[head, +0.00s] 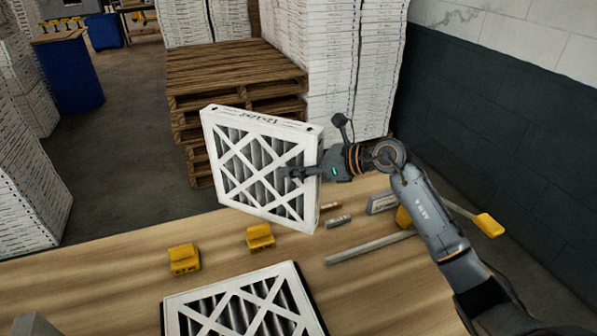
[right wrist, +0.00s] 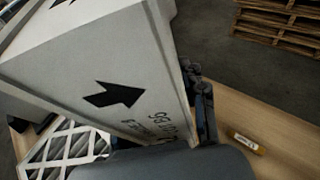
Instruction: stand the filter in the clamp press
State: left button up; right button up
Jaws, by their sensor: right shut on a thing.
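A white-framed pleated filter (head: 222,152) with a crossed lattice face is held upright, slightly tilted, above the back of the wooden table. My right gripper (head: 300,173) is shut on its right edge. In the right wrist view, the filter (right wrist: 65,75) fills the upper left, with a black arrow and print on its side. The clamp press seems to be the hardware on the right of the table: a grey bar (head: 370,247), a grey plate (head: 382,203) and a yellow-gripped lever (head: 488,224), partly hidden by my right arm. My left gripper cannot be made out.
A second filter (head: 240,307) lies flat at the table's front. Two yellow blocks (head: 184,260) (head: 260,238) and a small grey cylinder (head: 338,221) are on the table (head: 90,275). Pallets (head: 235,70) and stacked white boxes stand behind. A dark wall is at right.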

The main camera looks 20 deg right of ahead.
jog(key=f, duration=0.1)
jog(key=f+p, duration=0.1)
jog(key=f, duration=0.1)
jog(key=w+d+f+p, duration=0.1)
jog(key=shift+f, duration=0.35)
jog(key=shift+f, duration=0.25)
jog(key=o, duration=1.2)
jog(key=shift+r, duration=0.1)
jog(key=shift+o, duration=0.2)
